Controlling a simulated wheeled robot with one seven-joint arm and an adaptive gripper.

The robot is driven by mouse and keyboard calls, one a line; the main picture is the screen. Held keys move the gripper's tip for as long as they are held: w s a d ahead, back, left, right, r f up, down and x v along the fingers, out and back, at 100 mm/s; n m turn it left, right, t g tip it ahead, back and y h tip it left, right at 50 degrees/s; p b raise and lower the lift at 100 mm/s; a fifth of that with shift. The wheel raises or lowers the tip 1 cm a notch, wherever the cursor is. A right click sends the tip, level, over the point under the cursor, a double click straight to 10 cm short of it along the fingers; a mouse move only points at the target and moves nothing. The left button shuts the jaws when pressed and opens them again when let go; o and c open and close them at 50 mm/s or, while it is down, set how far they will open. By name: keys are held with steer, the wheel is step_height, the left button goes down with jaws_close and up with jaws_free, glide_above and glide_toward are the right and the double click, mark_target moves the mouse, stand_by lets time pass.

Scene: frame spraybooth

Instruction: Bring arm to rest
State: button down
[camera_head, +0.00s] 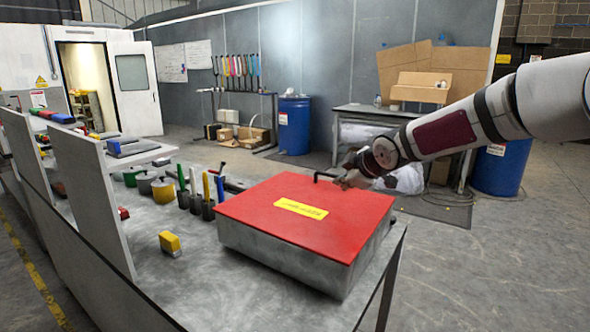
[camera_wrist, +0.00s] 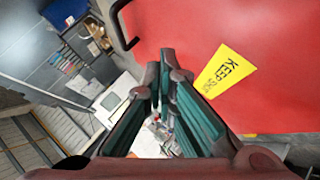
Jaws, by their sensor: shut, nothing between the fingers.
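My arm reaches in from the right in the head view. My gripper (camera_head: 347,177) is by the far edge of a red-lidded metal box (camera_head: 262,213), close to the black handle (camera_head: 318,178). In the wrist view my gripper (camera_wrist: 160,82) shows its green-padded fingers, with nothing held between them. The handle (camera_wrist: 118,22) shows to the left of the fingers there, apart from them. The red lid (camera_wrist: 280,60) with its yellow label (camera_wrist: 224,71) lies to the right. The lid is down on the box. Whether my gripper touches the box is hard to tell.
The box stands at the end of a grey bench (camera_head: 205,290). A yellow block (camera_head: 170,242), several coloured-handled tools and small pots stand left of it. Behind are a table (camera_head: 375,110) with cardboard boxes and blue barrels (camera_head: 294,128). Open floor lies to the right.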

steer(key=s+d+r+m+g+h+p, duration=0.1)
steer(key=s+d+r+m+h, duration=0.15)
steer(key=s, duration=0.75)
steer(key=s+d+r+m+g+h, duration=0.1)
steer(key=s+d+m+g, duration=0.15)
steer(key=s, duration=0.75)
steer(key=s+d+r+m+h+p, duration=0.1)
steer(key=s+r+m+h, duration=0.15)
steer(key=s, duration=0.75)
steer(key=s+f+m+g+y+p, duration=0.1)
steer(key=s+m, duration=0.6)
steer(key=s, duration=1.3)
steer(key=shift+s+d+f+g+y, duration=0.15)
steer(key=shift+s+f+g+y, duration=0.15)
steer(key=shift+f+g+y, duration=0.45)
